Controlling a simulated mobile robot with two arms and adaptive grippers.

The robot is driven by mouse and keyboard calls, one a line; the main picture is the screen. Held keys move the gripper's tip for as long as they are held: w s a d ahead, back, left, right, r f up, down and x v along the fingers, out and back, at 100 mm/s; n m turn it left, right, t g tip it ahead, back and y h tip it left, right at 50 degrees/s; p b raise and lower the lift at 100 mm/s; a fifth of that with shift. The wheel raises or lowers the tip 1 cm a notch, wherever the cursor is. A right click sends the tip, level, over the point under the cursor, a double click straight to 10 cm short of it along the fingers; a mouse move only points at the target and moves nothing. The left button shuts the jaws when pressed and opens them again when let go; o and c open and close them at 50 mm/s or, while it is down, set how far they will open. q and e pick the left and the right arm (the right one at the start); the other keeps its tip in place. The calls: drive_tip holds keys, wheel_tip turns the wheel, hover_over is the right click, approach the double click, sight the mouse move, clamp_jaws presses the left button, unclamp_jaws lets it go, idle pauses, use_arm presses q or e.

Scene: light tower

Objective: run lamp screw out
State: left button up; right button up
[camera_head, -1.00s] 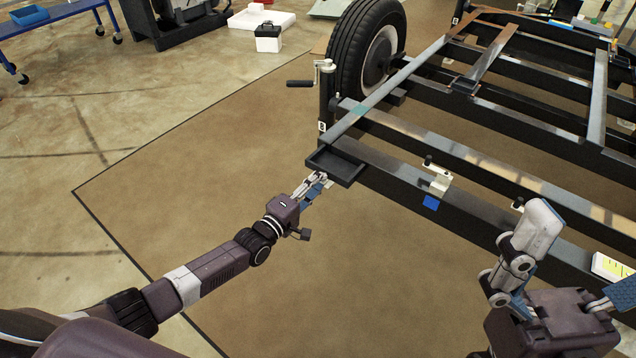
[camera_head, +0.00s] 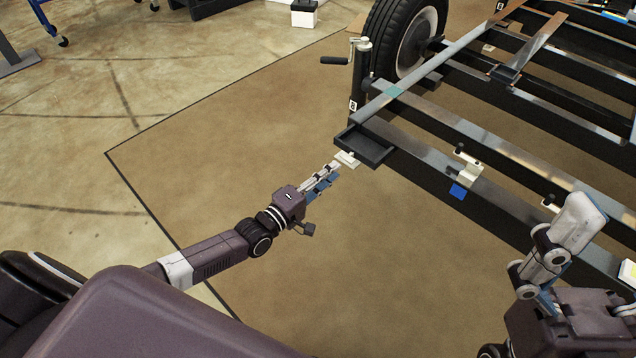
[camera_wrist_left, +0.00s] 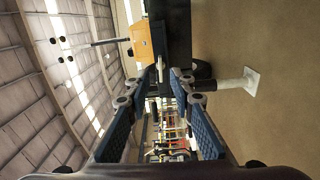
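My left gripper (camera_head: 331,174) is in front of the trailer's near left corner, short of the black tray (camera_head: 378,157). In the left wrist view, the fingers of this gripper (camera_wrist_left: 160,78) stand apart with a gap between their tips. An orange lamp-like block (camera_wrist_left: 148,40) on a dark post lies beyond the tips. A small pale peg, perhaps the lamp screw (camera_wrist_left: 160,68), shows between the fingertips; I cannot tell whether they touch it.
The black trailer frame (camera_head: 470,150) fills the upper right, with a wheel (camera_head: 405,35) and a crank-handled jack (camera_head: 360,68). The brown floor mat (camera_head: 230,130) left of the trailer is clear.

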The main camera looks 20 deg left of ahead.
use_arm(q)
drive_tip(key=v, duration=0.5)
drive_tip(key=shift+s+a, duration=0.1)
drive_tip(key=shift+s, duration=0.05)
